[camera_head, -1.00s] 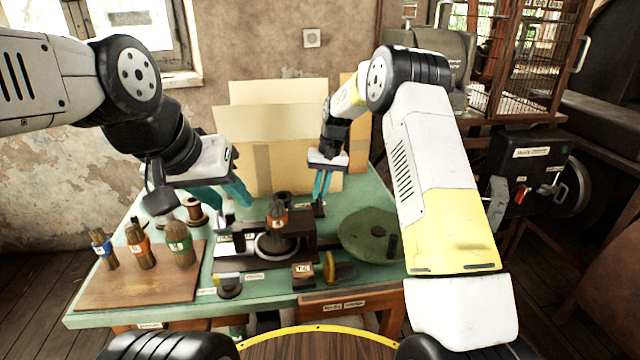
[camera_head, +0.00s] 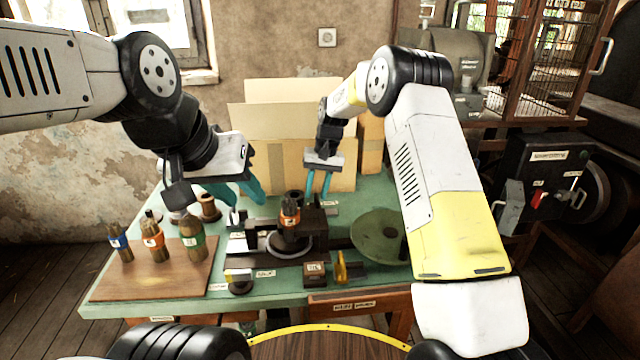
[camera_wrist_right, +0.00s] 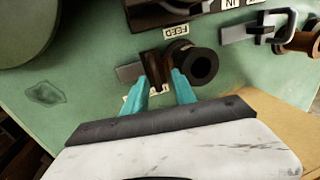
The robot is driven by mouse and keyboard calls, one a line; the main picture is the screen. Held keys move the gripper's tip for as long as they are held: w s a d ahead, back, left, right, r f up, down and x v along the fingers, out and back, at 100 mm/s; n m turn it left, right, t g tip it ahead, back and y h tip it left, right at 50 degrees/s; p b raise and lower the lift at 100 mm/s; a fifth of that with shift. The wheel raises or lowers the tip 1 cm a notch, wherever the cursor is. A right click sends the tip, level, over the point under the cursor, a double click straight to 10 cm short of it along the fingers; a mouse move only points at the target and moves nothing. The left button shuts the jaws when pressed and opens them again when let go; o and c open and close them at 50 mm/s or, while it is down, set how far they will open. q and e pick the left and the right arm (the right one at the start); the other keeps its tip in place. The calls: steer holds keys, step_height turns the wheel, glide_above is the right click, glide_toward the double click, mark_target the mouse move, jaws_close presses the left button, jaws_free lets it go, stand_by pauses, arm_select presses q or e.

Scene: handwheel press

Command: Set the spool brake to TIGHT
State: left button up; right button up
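In the right wrist view a dark round spool (camera_wrist_right: 199,66) lies beside a brown upright piece (camera_wrist_right: 152,66) on a grey metal strip, next to a label reading FEED (camera_wrist_right: 160,51). I cannot tell for sure which part is the spool brake; a second label is mostly hidden behind a finger. My right gripper (camera_head: 318,187) is over the back of the bench, its teal fingers apart. In the wrist view its fingertips (camera_wrist_right: 160,76) lie either side of the brown piece, with no clear contact. My left gripper (camera_head: 236,196) is open and empty, above the bench's left part.
A wooden board (camera_head: 150,285) with several brush-like bundles is at the bench's left. A press-like fixture (camera_head: 290,232) stands mid-bench, with a green disc (camera_head: 378,237) to its right. Cardboard boxes (camera_head: 275,125) stand behind. A wooden spool (camera_head: 208,207) is near my left gripper.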

step_height(320, 180, up, 8)
steer(key=d, duration=0.1)
steer(key=shift+d+f, duration=0.15)
steer(key=shift+d, duration=0.1)
steer(key=shift+w, duration=0.1)
steer(key=s+d+r+t, duration=0.2)
steer(key=s+d+r, duration=0.4)
steer(key=s+r, duration=0.2)
steer(key=s+d+r+t, duration=0.1)
steer(key=s+d+r, duration=0.4)
steer(key=s+r, duration=0.3)
steer(key=s+d+t, duration=0.1)
steer(key=s+d, duration=0.2)
steer(key=s, duration=0.7)
steer(key=s+d+f+m+t, duration=0.1)
steer(key=s+d+t, duration=0.1)
steer(key=s, duration=0.8)
steer(key=shift+s+d+f+t, duration=0.2)
steer(key=shift+s+d+t, duration=0.1)
steer(key=shift+d, duration=0.15)
